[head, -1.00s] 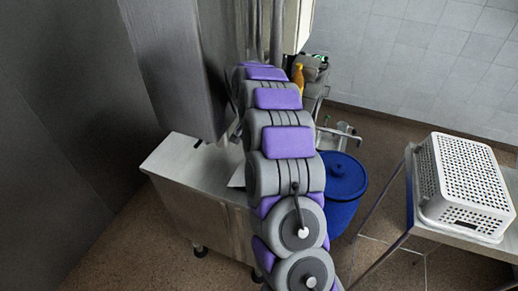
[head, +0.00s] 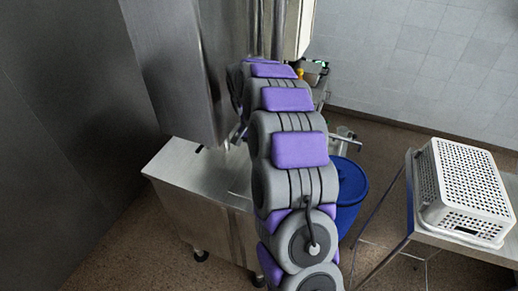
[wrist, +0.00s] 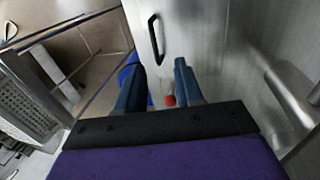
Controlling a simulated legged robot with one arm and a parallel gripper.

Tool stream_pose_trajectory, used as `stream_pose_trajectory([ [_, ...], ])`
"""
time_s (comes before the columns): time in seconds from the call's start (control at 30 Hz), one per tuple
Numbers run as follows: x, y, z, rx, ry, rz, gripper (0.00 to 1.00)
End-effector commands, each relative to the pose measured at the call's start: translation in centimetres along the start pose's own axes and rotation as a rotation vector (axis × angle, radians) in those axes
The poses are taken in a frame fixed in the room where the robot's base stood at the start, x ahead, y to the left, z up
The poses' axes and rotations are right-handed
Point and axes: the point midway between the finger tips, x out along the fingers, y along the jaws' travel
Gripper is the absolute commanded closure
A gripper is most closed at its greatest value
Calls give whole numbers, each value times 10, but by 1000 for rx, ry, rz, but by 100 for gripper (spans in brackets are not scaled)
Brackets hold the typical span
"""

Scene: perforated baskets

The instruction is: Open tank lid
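A stainless-steel tank (head: 185,175) stands low at left centre in the head view, with a flat metal top. In the wrist view a pale metal panel (wrist: 215,45) fills the middle, with a black bar handle (wrist: 154,38) on it. I take this panel to be the tank lid; it looks closed. My gripper (wrist: 158,68) shows two blue fingers spread apart with nothing held between them. The handle lies beyond the fingertips, apart from them. In the head view my arm hides most of the gripper. A small red spot (wrist: 170,100) shows between the fingers.
A tall steel cabinet (head: 170,60) rises behind the tank. A blue barrel (head: 350,195) stands right of my arm, partly hidden. A white perforated basket (head: 465,190) sits on a metal table (head: 480,255) at right. Brown floor is clear at lower left.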

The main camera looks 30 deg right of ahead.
Motion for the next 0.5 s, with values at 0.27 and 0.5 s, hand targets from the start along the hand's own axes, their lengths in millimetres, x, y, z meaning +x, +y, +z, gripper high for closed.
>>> stream_pose_trajectory([
  [0.27,-1,20,30,1,1,-1,64],
  [0.5,0,40,61,0,0,0,64],
])
